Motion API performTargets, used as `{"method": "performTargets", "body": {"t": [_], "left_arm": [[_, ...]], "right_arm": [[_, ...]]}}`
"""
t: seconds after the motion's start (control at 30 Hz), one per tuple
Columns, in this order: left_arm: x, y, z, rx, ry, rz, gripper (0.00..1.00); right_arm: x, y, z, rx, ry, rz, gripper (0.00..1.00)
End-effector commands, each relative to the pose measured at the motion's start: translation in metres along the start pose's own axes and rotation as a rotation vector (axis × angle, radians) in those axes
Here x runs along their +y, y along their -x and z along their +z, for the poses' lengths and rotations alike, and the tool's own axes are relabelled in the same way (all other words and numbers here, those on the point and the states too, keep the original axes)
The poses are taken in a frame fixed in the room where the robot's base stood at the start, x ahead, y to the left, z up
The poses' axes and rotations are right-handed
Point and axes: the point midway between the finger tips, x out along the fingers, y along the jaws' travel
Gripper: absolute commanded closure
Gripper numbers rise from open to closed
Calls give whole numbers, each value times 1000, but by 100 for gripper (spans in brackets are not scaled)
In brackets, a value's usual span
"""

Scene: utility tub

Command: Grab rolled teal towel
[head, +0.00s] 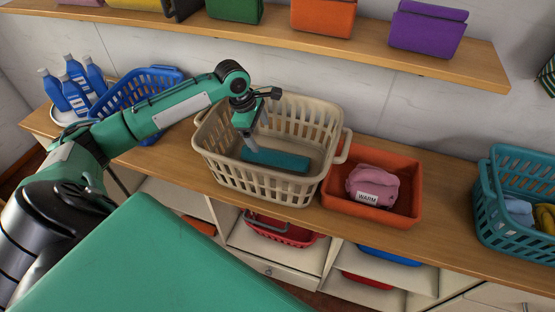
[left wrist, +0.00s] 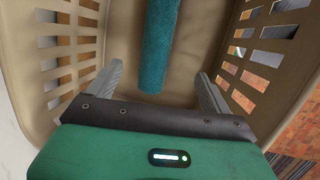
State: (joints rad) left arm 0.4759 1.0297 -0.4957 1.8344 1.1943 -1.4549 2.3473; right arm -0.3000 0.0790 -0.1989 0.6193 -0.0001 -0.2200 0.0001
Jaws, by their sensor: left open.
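The rolled teal towel (head: 275,160) lies on the floor of the beige basket (head: 262,181) in the head view. In the left wrist view the towel (left wrist: 157,45) runs from the top edge down to a point between my fingers. My left gripper (head: 247,148) reaches down into the basket at the towel's left end. In the left wrist view my left gripper (left wrist: 160,80) has its two grey fingers spread wide, one on each side of the towel's near end, with gaps between. It holds nothing. My right gripper is not in view.
The beige basket's slatted walls (left wrist: 268,40) surround my left gripper. An orange tray (head: 405,222) with a pink bundle stands to the right. A blue basket (head: 165,80) and bottles (head: 72,85) stand left. A shelf (head: 270,37) runs above.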

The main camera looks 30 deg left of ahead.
Motion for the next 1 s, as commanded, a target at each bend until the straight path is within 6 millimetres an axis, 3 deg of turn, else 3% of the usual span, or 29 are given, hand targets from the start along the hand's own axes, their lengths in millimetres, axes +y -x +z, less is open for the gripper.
{"method": "performTargets", "body": {"t": [0.3, 0.57, 0.83, 1.0], "left_arm": [[0, -58, 2, -1, 1, -4, 17], [1, -78, 3, 0, 0, -3, 17], [5, -116, 9, -1, 0, -2, 17], [5, -125, 8, 1, -2, -1, 17]], "right_arm": [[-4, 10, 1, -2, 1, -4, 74], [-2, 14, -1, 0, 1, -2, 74], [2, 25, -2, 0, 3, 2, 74], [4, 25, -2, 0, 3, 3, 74]]}}
